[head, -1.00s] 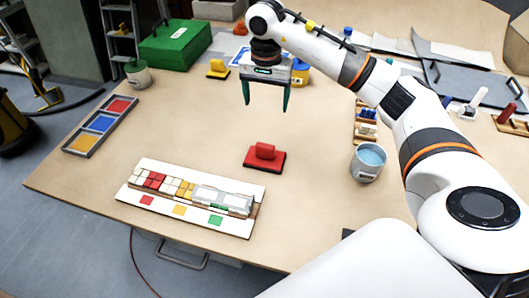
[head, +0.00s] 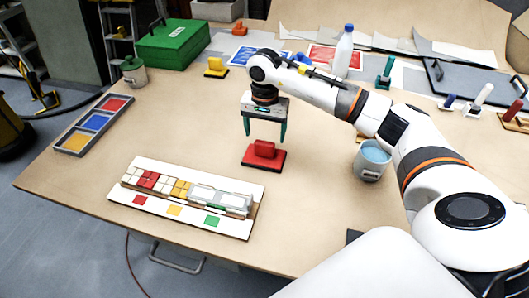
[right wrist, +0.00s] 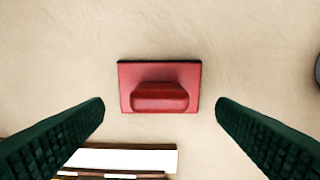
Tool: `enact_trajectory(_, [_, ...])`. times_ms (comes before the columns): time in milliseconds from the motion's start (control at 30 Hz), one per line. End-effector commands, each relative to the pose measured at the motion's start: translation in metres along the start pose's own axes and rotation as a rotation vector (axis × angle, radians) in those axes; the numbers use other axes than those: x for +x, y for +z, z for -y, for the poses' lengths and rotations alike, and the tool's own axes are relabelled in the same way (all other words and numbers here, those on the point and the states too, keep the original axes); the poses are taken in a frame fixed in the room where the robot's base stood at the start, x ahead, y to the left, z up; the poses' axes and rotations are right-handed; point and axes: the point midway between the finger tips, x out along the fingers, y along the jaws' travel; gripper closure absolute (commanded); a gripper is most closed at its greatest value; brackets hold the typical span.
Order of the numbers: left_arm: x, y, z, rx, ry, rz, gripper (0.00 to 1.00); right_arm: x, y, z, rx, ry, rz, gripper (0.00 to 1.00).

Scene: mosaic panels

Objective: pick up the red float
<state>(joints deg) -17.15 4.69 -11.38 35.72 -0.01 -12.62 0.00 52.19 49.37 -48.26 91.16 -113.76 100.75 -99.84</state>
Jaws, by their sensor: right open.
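The red float (head: 264,155) lies on the table with its block handle upward, in the middle of the head view. In the right wrist view the red float (right wrist: 160,87) shows from above, ahead of and between the fingertips. My right gripper (head: 264,138) has its green fingers pointing down just above and behind the float, spread wider than the handle. In the right wrist view my right gripper (right wrist: 160,103) is open and empty, one finger on each side of the float. My left gripper is not in view.
A white mosaic panel (head: 149,206) with several tiles lies front left of the float. A grey cup of blue liquid (head: 371,161) stands to the right. A tray with coloured compartments (head: 94,124) lies at the left. Bare table surrounds the float.

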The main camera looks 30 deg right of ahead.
Motion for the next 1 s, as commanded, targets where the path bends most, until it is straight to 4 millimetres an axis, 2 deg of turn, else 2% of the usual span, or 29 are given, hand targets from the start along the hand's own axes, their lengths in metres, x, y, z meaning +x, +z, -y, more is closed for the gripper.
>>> enact_trajectory(233, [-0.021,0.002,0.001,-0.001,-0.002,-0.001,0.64,0.028,-0.003,0.0,0.0,-0.004,-0.005,0.2])
enact_trajectory(400, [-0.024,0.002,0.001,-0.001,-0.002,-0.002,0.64,0.049,-0.002,0.0,0.002,-0.002,-0.003,0.2])
enact_trajectory(667, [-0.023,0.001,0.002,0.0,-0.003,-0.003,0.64,0.054,-0.002,-0.001,0.0,0.0,0.0,0.2])
enact_trajectory(1000, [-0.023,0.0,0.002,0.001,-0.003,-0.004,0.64,0.053,-0.002,-0.001,0.0,0.0,0.0,0.73])
